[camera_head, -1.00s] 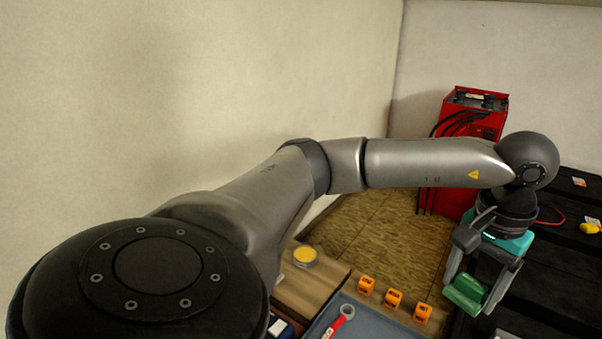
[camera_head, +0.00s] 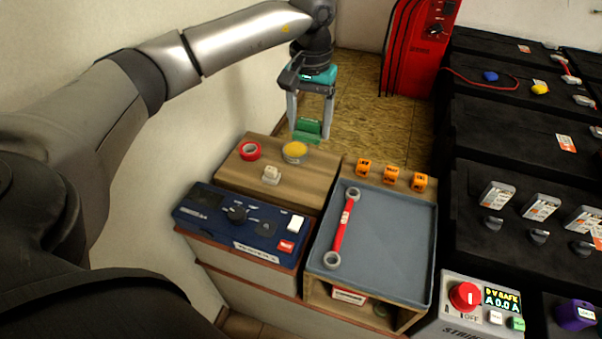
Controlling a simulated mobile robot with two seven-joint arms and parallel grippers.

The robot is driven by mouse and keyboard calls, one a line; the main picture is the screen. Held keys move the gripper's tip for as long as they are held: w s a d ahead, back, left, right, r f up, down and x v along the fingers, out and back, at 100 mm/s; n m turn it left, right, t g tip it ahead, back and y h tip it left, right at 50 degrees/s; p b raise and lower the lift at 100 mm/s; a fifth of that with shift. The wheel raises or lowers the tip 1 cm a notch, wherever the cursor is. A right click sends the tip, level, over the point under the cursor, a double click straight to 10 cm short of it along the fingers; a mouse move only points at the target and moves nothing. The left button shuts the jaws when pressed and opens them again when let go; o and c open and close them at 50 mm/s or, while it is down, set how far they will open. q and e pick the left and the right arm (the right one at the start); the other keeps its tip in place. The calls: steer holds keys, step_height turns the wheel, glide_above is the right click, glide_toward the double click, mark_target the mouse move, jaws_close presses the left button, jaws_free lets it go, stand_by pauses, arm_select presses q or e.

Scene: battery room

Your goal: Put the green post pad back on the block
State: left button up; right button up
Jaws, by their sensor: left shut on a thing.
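My left gripper (camera_head: 309,122) hangs fingers down in the head view, shut on the green post pad (camera_head: 308,131). The pad is a small green piece between the fingertips. It appears in front of the bare floor, just behind the yellow-topped tin (camera_head: 294,150) in the picture. How high it is above the wooden top is hard to tell. Which thing is the block is not clear; a wooden top (camera_head: 313,187) lies below and nearer than the gripper. My right gripper is not in view.
A red tape roll (camera_head: 250,150) and a white piece (camera_head: 271,175) sit on the wood. Orange clips (camera_head: 391,175) stand behind a grey tray (camera_head: 394,240) with a red-handled wrench (camera_head: 343,229). Black batteries (camera_head: 500,140) fill the right; a red cabinet (camera_head: 415,50) stands behind.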

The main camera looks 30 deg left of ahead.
arm_select(q)
steer(key=b, duration=0.3)
glide_above(307, 187)
step_height(307, 187, down, 11)
steer(key=shift+f, duration=0.2)
steer(key=shift+f+b, duration=0.3)
steer(key=shift+f, duration=0.8)
step_height(307, 187, down, 2)
steer(key=shift+f+b, duration=0.1)
steer(key=shift+b, duration=0.3)
steer(key=shift+f, duration=0.3)
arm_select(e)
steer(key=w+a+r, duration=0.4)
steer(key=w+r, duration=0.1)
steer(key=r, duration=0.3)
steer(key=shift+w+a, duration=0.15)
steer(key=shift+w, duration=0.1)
arm_select(q)
steer(key=shift+f, duration=0.1)
steer(key=o, duration=1.3)
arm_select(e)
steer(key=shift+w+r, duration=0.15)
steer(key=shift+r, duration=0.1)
